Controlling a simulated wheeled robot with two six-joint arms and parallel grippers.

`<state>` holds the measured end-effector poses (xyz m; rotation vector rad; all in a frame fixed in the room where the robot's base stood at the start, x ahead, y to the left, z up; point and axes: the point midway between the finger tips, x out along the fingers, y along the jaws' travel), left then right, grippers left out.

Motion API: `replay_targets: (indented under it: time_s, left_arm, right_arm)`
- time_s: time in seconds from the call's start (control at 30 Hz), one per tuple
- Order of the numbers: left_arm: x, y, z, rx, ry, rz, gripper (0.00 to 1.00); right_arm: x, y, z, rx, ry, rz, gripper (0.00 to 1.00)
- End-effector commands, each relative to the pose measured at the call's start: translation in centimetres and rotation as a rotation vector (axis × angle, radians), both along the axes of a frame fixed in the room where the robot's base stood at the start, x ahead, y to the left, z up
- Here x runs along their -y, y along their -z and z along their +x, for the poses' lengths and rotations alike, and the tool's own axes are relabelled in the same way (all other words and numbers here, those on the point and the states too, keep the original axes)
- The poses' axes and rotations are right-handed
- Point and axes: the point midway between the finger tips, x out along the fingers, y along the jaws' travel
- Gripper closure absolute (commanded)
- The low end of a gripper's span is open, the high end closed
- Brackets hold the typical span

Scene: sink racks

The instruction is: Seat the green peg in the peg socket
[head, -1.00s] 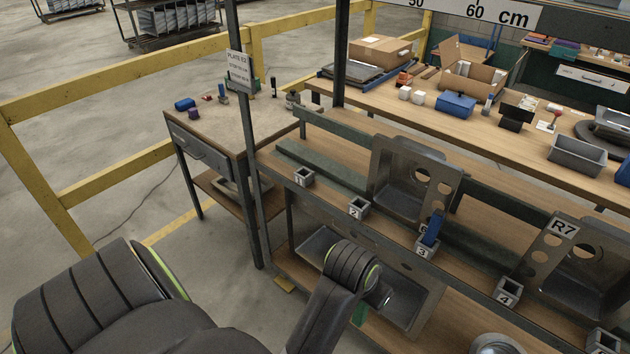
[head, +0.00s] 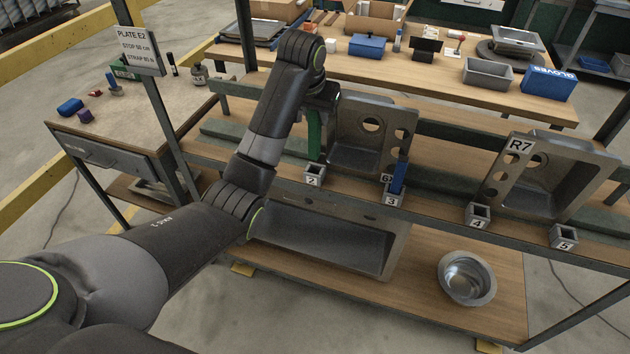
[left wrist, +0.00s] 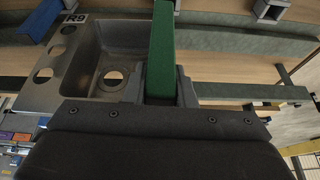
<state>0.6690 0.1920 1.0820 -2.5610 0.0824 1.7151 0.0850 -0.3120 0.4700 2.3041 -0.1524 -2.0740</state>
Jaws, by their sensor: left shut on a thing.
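My left gripper (head: 322,98) is shut on the upper part of the green peg (head: 314,136). The peg hangs close to upright, its lower end at the grey square socket marked 2 (head: 313,181). I cannot tell whether its tip is above, behind or inside that socket. A blue peg (head: 399,176) stands in socket 3 (head: 394,201). My right gripper is not in view.
Sockets 4 (head: 478,216) and 5 (head: 563,237) look empty along the rack's front rail. A steel sink (head: 372,160) stands just right of the green peg, and another sink marked R7 (head: 545,178) farther right. A round bowl (head: 467,277) is on the lower shelf.

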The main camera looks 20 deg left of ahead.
Motion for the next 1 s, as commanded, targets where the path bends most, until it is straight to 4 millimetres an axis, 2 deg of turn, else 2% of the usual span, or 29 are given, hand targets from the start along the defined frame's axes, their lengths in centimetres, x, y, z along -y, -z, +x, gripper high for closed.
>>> replay_targets:
  time_s: [0.03, 0.2, 0.3, 0.37, 0.47, 0.8, 1.0]
  left_arm:
    - [-0.3, -1.7, 1.1, 0.005, -0.010, 0.000, 1.00]
    - [-0.8, -5.1, 2.8, 0.003, -0.033, -0.012, 1.00]
    - [-0.9, -6.1, 3.2, 0.002, -0.040, -0.016, 1.00]
    - [-0.9, -5.9, 3.3, -0.001, -0.043, -0.017, 1.00]
    - [-0.9, -4.4, 3.3, -0.005, -0.043, -0.018, 1.00]
    - [-0.9, 4.3, 3.2, -0.004, -0.042, -0.018, 1.00]
    - [-0.9, 6.8, 3.3, 0.001, -0.042, -0.017, 1.00]
  right_arm:
    - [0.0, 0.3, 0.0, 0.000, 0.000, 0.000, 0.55]
    - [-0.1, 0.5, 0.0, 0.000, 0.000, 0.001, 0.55]
    - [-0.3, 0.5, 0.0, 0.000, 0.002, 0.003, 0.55]
    - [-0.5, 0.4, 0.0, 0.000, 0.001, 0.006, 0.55]
    - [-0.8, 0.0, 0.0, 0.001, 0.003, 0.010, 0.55]
    - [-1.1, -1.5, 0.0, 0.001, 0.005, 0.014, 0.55]
    - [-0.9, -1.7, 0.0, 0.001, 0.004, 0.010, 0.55]
